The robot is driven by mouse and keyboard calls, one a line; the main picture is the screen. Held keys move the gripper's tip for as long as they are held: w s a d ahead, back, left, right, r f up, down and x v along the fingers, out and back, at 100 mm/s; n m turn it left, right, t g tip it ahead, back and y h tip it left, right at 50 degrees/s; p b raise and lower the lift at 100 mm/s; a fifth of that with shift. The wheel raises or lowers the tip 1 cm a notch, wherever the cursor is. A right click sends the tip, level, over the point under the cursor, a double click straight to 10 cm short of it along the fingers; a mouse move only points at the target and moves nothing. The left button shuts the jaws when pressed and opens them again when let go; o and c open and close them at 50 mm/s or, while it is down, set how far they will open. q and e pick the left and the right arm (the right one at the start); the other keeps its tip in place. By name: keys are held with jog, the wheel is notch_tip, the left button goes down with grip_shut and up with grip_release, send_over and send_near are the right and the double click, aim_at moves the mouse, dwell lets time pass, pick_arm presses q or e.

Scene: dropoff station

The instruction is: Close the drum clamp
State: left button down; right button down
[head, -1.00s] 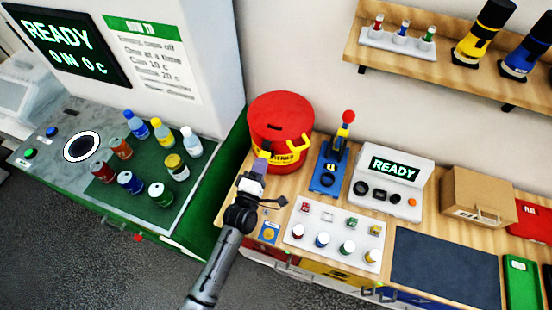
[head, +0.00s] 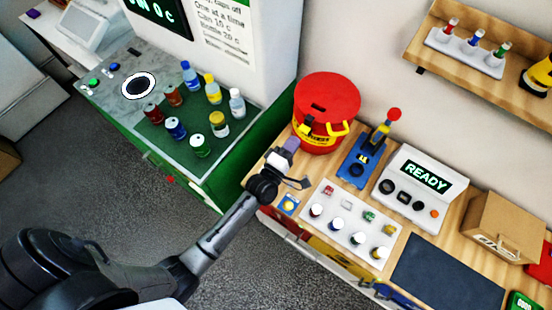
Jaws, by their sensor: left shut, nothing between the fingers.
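A red drum (head: 324,97) with a red lid and a dark slot in its top stands at the back left of the wooden bench. A yellow clamp lever (head: 338,131) stands out from its front side, with a smaller yellow piece and a dark part to its left. My left gripper (head: 293,143) is shut and empty, just in front of the drum's lower left side. Whether its tips touch the drum or the yellow piece I cannot tell. My right gripper is not in view.
Right of the drum is a blue-based lever device (head: 359,164) with a red knob. Beyond it is a READY console (head: 413,187). A white tray (head: 345,233) of small parts lies in front. A green-topped counter (head: 190,143) with bottles and cans is at left.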

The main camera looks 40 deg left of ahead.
pick_arm(q)
jog(key=s+b, duration=0.1)
jog(key=s, duration=1)
jog(key=shift+b, duration=0.4)
